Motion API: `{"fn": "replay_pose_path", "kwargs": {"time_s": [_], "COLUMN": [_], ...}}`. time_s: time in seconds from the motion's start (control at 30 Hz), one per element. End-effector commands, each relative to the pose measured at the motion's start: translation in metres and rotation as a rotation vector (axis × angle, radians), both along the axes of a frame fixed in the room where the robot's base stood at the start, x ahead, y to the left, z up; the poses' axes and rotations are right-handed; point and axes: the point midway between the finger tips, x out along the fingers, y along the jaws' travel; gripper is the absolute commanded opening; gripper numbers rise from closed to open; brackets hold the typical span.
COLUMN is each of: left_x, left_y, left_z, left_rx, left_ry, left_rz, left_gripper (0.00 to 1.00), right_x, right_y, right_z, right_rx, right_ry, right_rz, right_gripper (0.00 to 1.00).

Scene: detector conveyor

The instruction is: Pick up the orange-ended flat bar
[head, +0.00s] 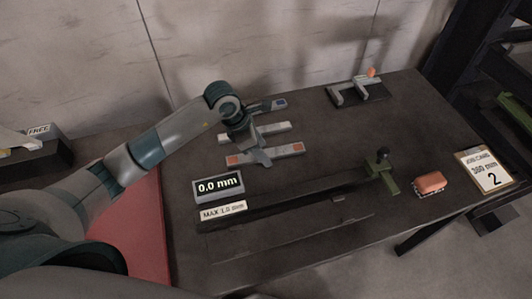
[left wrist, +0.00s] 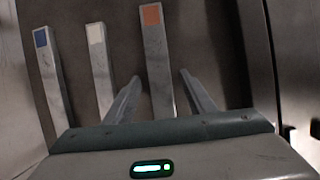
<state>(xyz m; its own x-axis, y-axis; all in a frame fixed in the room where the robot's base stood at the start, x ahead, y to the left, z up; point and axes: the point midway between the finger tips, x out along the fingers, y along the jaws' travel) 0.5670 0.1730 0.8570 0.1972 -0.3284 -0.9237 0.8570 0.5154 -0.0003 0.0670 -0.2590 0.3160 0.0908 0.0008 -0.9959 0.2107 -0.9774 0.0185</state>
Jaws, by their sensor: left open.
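The orange-ended flat bar (head: 290,150) lies on the dark table, a grey bar with an orange patch at its left end in the head view. It also shows in the left wrist view (left wrist: 158,62), running between my two fingers with its orange end beyond the fingertips. My left gripper (head: 263,157) is over the middle of this bar. In the left wrist view my left gripper (left wrist: 160,76) is open, one finger on each side of the bar, with gaps on both sides. Whether the fingertips reach down to the table is unclear. My right gripper is not in view.
A white-ended bar (left wrist: 97,65) and a blue-ended bar (left wrist: 48,65) lie beside it. A 0.0 mm display (head: 219,186), a green clamp-like stand (head: 383,172), an orange block (head: 430,183) and a grey fixture (head: 350,92) are on the table.

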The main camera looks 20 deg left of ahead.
Motion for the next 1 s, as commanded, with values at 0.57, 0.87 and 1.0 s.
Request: {"fn": "replay_pose_path", "kwargs": {"time_s": [0.57, 0.87, 1.0], "left_x": [-0.0001, 0.0, 0.0], "left_y": [0.0003, 0.0004, 0.0004], "left_z": [0.0002, 0.0003, 0.0004], "left_rx": [0.0, 0.0, 0.0], "left_ry": [0.0, -0.001, -0.001], "left_rz": [0.0, 0.0, 0.0], "left_gripper": [0.0, 0.0, 0.0], "right_x": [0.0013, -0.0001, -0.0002], "right_y": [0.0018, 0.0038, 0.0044], "right_z": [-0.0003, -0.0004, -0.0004], "right_rx": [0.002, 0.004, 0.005], "right_ry": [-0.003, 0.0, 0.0], "right_rz": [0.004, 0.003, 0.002], "right_gripper": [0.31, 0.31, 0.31]}}
